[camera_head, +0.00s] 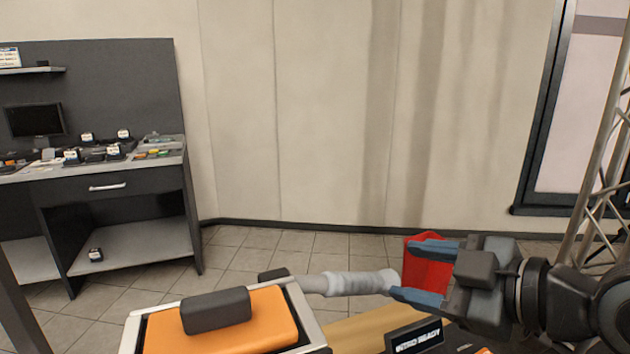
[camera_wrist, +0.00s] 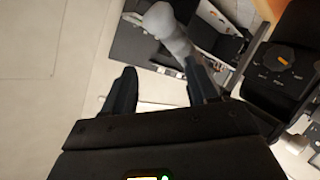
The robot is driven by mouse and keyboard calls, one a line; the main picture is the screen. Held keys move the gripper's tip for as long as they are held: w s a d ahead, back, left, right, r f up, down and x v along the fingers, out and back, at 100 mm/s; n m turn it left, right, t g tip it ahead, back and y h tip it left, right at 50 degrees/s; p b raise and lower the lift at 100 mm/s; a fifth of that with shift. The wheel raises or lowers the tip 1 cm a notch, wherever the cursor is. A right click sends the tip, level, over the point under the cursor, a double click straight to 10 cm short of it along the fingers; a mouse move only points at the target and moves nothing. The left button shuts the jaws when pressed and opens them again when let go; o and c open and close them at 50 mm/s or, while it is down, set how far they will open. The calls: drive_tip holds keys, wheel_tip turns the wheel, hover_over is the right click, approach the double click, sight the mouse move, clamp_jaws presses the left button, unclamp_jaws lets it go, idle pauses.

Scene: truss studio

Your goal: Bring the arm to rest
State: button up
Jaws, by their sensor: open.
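My gripper (camera_head: 405,271) is at the lower right of the head view, reaching in from the right with its two blue-grey fingers pointing left. The fingers are apart, and I see nothing held between them. A pale grey rod-like piece (camera_head: 355,283) lies close to the fingertips in the head view. I cannot tell whether it touches them. The wrist view shows a grey rounded piece (camera_wrist: 165,28) beyond the right finger.
A red container (camera_head: 428,274) shows behind my fingers, partly hidden. A dark workbench (camera_head: 140,218) with a monitor (camera_head: 35,120) and several small items stands at the far left. A metal truss (camera_head: 600,150) rises at the right edge. Tiled floor before the wall is clear.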

drive_tip(key=a+f+m+t, duration=0.1)
drive_tip(key=m, duration=0.1)
drive_tip(key=s+a+f+m+t+h+b, duration=0.1)
drive_tip(key=m+t, duration=0.1)
drive_tip(key=m, duration=0.1)
drive_tip(key=s+a+f+m+t, duration=0.1)
drive_tip(key=m, duration=0.2)
drive_tip(key=shift+f+t, duration=0.2)
drive_tip(key=shift+t, duration=0.2)
drive_tip(key=s+d+f+m+h+b, duration=0.3)
drive_tip(key=s+f+m+h, duration=0.55)
drive_tip(key=s+f, duration=0.65)
drive_tip(key=s+d+f+b, duration=0.1)
drive_tip(key=s+d, duration=0.2)
drive_tip(key=s, duration=0.7)
drive_tip(key=s+d+f+n+b, duration=0.1)
drive_tip(key=s+d, duration=0.3)
drive_tip(key=s, duration=0.6)
drive_tip(key=shift+s+d+f+g, duration=0.2)
drive_tip(key=shift+s+f+g, duration=0.2)
drive_tip(key=shift+f, duration=0.35)
